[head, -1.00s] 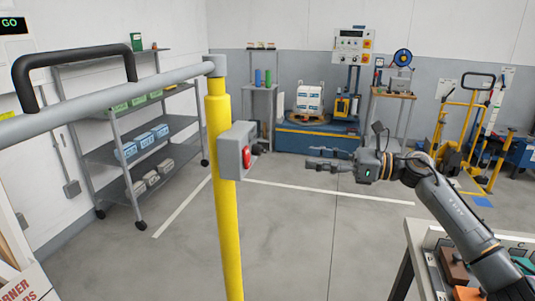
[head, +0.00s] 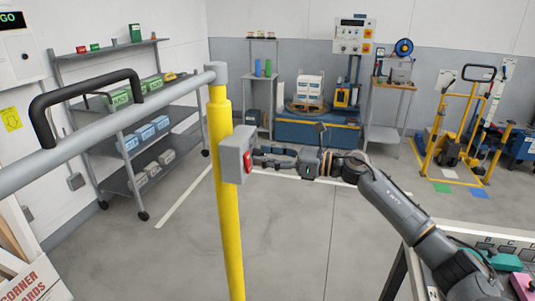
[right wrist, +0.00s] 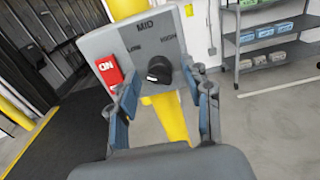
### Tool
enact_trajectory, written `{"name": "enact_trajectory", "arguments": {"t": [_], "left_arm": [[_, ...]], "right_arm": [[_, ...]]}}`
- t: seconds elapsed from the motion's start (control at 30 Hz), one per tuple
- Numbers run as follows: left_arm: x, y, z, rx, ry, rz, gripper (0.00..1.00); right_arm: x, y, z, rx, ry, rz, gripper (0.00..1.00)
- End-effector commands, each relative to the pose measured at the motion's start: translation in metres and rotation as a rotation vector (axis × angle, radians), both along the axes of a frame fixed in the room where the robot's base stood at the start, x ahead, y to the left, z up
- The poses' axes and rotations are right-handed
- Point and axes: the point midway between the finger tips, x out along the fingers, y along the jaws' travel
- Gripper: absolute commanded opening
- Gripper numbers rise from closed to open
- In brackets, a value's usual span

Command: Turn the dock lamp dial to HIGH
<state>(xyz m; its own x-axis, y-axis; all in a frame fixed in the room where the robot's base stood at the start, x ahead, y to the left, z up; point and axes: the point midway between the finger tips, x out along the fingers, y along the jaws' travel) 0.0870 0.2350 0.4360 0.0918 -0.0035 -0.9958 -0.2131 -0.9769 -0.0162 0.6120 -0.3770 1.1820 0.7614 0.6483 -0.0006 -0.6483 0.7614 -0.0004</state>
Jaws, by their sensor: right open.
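The dial box (head: 236,155) is a grey box on the yellow post (head: 225,200) in the head view. In the right wrist view, the box face (right wrist: 100,44) carries the labels LOW, MID and HIGH above a black dial knob (right wrist: 159,69). A small white mark shows at the knob's lower left; I cannot tell which label it points to. A red ON switch (right wrist: 109,73) sits left of the knob. My right gripper (head: 262,156) is open at the box, and in the right wrist view its fingers (right wrist: 166,80) stand either side of the knob. Contact is unclear. My left gripper is out of view.
A grey rail (head: 150,107) with a black handle (head: 85,88) runs from the left to the post top. A grey shelf unit (head: 150,178) with boxes stands behind it. A table (head: 405,262) with coloured items is at the lower right. The middle floor is clear.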

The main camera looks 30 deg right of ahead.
Motion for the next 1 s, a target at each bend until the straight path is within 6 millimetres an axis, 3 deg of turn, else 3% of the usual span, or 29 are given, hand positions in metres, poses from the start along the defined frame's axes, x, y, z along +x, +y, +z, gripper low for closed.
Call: {"name": "enact_trajectory", "arguments": {"t": [0.1, 0.13, 0.37, 0.7, 1.0], "left_arm": [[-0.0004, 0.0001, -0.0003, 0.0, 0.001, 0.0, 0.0], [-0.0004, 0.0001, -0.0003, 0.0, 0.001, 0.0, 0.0], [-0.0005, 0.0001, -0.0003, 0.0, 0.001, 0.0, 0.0], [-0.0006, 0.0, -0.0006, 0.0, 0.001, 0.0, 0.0], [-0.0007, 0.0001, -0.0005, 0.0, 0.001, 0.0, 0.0]], "right_arm": [[-0.0002, -0.0001, -0.0004, 0.001, 0.001, 0.0, 0.5], [-0.0002, -0.0001, -0.0005, 0.001, 0.001, 0.0, 0.46], [-0.0003, -0.0003, -0.0003, 0.001, 0.001, 0.0, 0.0], [-0.0005, -0.0005, 0.0002, 0.027, 0.023, 0.0, 0.0], [-0.0007, -0.0002, 0.0007, 0.164, 0.14, 0.0, 0.0]]}}
